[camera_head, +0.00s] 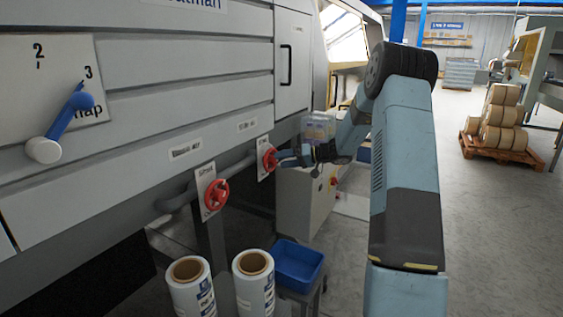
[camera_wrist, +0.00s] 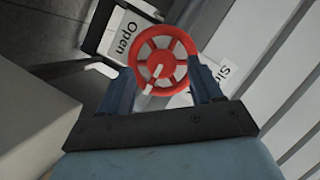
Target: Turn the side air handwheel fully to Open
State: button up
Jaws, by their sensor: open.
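A red handwheel (camera_wrist: 163,45) with spokes faces me in the wrist view, between the two fingers of my gripper (camera_wrist: 163,78). The gripper is open, with one finger on each side of the rim; I cannot tell whether they touch it. A white mark on the wheel points from the hub toward the lower left. In the head view my gripper (camera_head: 284,158) is at the farther red handwheel (camera_head: 269,158).
A second red handwheel (camera_head: 217,195) sits nearer on the machine's pipe. Below stand two white film rolls (camera_head: 190,290) and a blue bin (camera_head: 297,264). A blue lever (camera_head: 68,115) is on the panel at left. Floor at right is open, with a loaded pallet (camera_head: 500,148) farther back.

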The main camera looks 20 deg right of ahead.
jog(key=shift+w+a+f, duration=0.2)
jog(key=shift+w+a, duration=0.1)
jog(key=shift+a, duration=0.3)
jog(key=c, duration=1.1)
